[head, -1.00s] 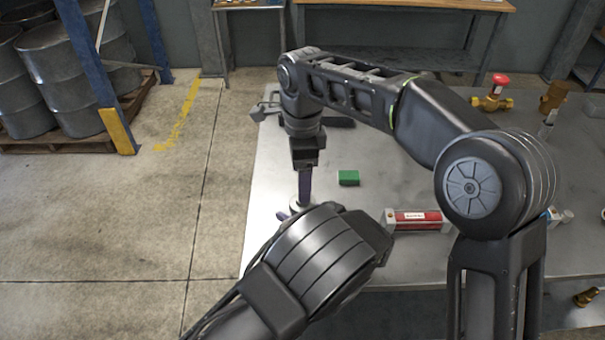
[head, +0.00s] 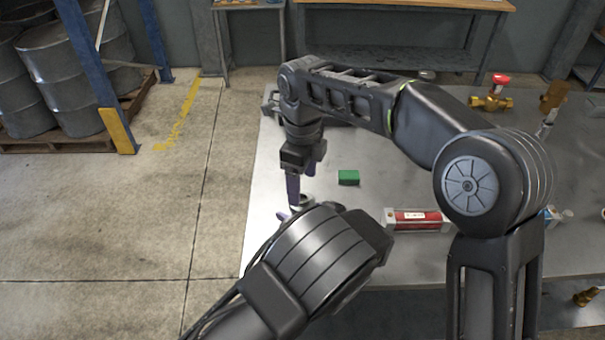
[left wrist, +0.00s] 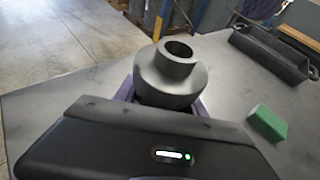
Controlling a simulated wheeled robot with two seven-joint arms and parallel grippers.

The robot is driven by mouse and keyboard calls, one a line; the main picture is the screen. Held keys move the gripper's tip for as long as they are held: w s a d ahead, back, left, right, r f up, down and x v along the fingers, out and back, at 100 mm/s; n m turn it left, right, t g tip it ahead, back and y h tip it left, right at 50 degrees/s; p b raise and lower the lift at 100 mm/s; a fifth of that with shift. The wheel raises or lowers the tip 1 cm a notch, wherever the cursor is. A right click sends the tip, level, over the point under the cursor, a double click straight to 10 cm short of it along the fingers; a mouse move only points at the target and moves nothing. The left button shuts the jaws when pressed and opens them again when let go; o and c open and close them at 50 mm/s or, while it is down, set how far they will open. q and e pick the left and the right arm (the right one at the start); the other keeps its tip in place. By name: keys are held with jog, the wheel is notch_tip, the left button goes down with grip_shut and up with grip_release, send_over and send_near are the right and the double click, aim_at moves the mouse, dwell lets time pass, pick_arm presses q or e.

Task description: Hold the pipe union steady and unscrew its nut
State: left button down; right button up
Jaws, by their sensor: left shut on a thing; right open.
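The pipe union is a dark grey stepped round piece with a hollow top. It stands upright in the left wrist view (left wrist: 168,78), its wide collar, apparently the nut, below the narrower neck. My left gripper (head: 288,214) is shut on the union low down, its purple fingers showing on both sides in the left wrist view. In the head view only a small part of the union (head: 302,201) shows behind my left wrist. My right gripper (head: 300,185) points down just above the union, open, with purple fingers. I cannot tell whether it touches the union.
A green block (head: 348,177) and a red-labelled cylinder (head: 417,220) lie on the grey table (head: 400,263) to the right. A dark tray (left wrist: 268,55) is at the back. A brass valve with a red knob (head: 494,94) stands farther right. The table's left edge is close.

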aim_at(302, 197)
notch_tip(302, 197, down, 6)
jog(key=shift+f, duration=0.15)
jog(key=shift+c, duration=0.5)
jog(key=c, duration=1.3)
jog(key=o, duration=1.5)
jog(key=shift+r, duration=2.3)
jog(key=shift+c, duration=0.4)
